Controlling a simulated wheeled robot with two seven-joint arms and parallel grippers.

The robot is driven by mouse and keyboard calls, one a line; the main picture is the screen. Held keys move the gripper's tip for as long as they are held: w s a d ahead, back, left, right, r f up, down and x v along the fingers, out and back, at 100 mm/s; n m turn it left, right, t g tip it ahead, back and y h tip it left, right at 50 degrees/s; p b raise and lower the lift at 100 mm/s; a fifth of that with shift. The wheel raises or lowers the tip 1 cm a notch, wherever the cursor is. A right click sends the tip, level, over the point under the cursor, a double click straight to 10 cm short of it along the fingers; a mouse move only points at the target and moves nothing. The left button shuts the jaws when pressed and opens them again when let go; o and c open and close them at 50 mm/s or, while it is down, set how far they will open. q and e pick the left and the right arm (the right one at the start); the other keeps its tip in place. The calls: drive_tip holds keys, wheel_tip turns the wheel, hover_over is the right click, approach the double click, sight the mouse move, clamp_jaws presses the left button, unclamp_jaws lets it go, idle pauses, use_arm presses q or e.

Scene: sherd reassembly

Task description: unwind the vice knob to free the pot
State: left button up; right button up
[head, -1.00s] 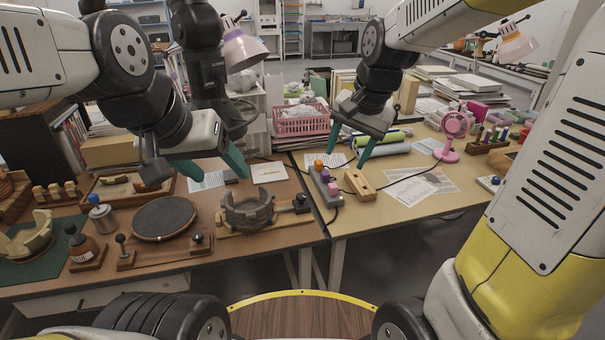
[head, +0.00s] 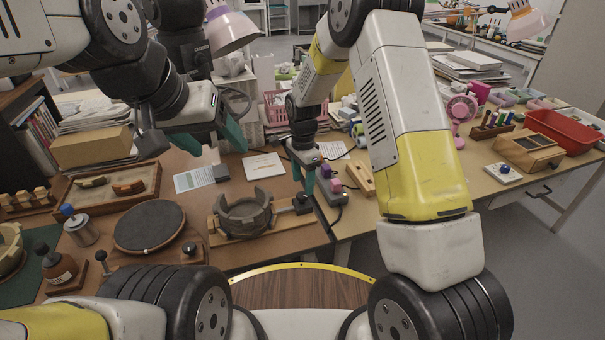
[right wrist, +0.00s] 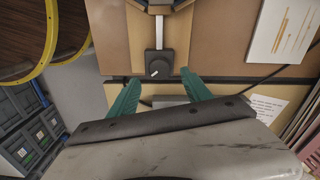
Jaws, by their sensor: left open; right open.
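The grey-brown pot (head: 245,212), a ring with raised broken edges, sits in the wooden vice (head: 228,233) on the brown table. The black vice knob (head: 302,204) is at the vice's right end. In the right wrist view the knob (right wrist: 158,64) shows a white mark, with part of the vice above it. My right gripper (head: 303,181) is open, just above the knob in the head view. In the wrist view its green fingertips (right wrist: 160,76) lie to either side of the knob; contact cannot be told. My left gripper (head: 213,143) is open and empty, behind the pot.
A round dark turntable (head: 149,228) is left of the vice. A white card (head: 263,166) lies behind it. A red bin (head: 563,132) is far right.

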sight(303, 194)
drive_tip(key=shift+f, duration=2.25)
clamp_jaws()
